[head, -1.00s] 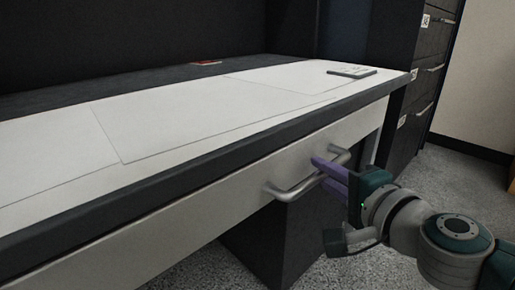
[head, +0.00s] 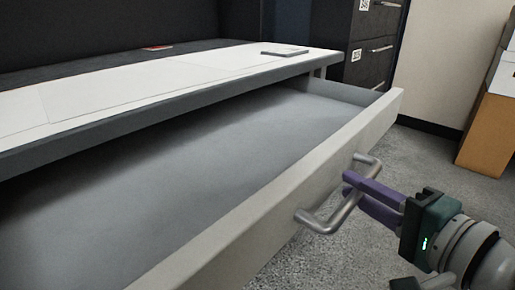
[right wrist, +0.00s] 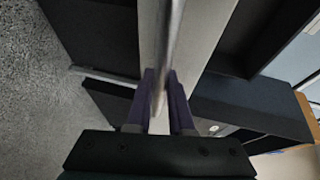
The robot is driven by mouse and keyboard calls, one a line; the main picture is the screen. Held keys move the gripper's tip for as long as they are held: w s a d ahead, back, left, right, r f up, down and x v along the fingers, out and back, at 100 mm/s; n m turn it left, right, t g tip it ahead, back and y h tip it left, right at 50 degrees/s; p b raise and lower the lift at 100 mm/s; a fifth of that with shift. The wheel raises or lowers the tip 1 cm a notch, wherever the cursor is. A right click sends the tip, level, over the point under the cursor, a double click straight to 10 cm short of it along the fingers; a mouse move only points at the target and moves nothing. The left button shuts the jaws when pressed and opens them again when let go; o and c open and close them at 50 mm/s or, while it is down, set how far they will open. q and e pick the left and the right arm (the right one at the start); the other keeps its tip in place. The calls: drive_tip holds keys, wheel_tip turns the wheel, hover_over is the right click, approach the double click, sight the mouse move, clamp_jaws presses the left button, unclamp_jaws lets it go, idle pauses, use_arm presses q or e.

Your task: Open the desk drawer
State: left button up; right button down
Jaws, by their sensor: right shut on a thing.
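The desk drawer (head: 264,219) is pulled far out from under the desk top, and its grey inside shows empty where I can see it. Its metal bar handle (head: 330,217) is on the front face. My right gripper (head: 350,184) has its purple fingers shut on the handle, toward its far end. In the right wrist view the handle (right wrist: 171,50) runs between the two fingers (right wrist: 161,85). My left gripper is not in view.
The desk top (head: 140,85) carries white sheets, a small pad (head: 285,50) and a red item (head: 157,48). A dark filing cabinet (head: 373,55) stands behind. Cardboard boxes (head: 490,125) stand at the right. Carpet is clear between.

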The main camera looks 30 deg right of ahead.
drive_tip(key=shift+s+d, duration=0.1)
drive_tip(key=shift+s, duration=0.1)
drive_tip(key=c, duration=0.8)
unclamp_jaws()
drive_tip(key=s+r, duration=0.1)
drive_tip(key=s, duration=0.8)
drive_tip(key=shift+s+r+p, duration=0.35)
drive_tip(key=shift+r+p, duration=0.05)
drive_tip(key=shift+p, duration=0.05)
